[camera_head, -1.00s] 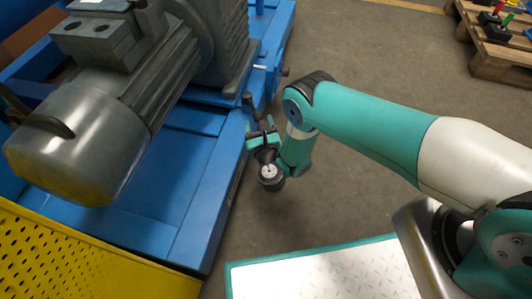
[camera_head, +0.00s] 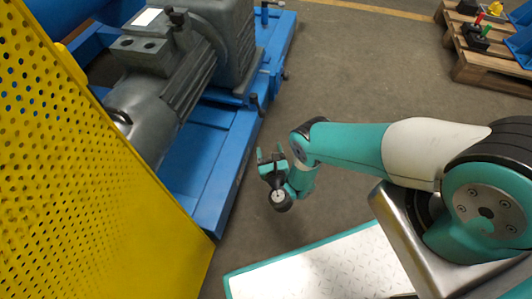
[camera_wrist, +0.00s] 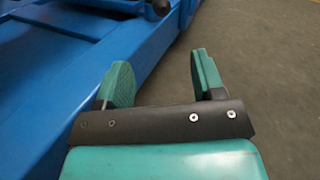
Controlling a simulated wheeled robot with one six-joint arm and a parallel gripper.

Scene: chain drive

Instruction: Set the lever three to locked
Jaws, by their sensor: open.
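A small dark lever (camera_head: 256,104) stands on the near side of the blue machine frame (camera_head: 215,165). Another dark lever-like part (camera_head: 284,75) sits farther along the same side. I see no numbers or locked marks, so I cannot tell which is lever three. My gripper (camera_head: 270,154) is open and empty, beside the frame and apart from the nearer lever. In the wrist view my gripper (camera_wrist: 160,76) shows two spread teal fingers with nothing between them. A dark knob-like part (camera_wrist: 160,6) shows on the blue frame at the top edge, beyond the fingers.
A yellow perforated panel (camera_head: 85,170) fills the left side. A grey motor (camera_head: 170,85) sits on the blue frame. A wooden pallet (camera_head: 490,65) with small coloured-handled items stands at the upper right. Bare grey floor (camera_head: 365,75) lies between the frame and the pallet.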

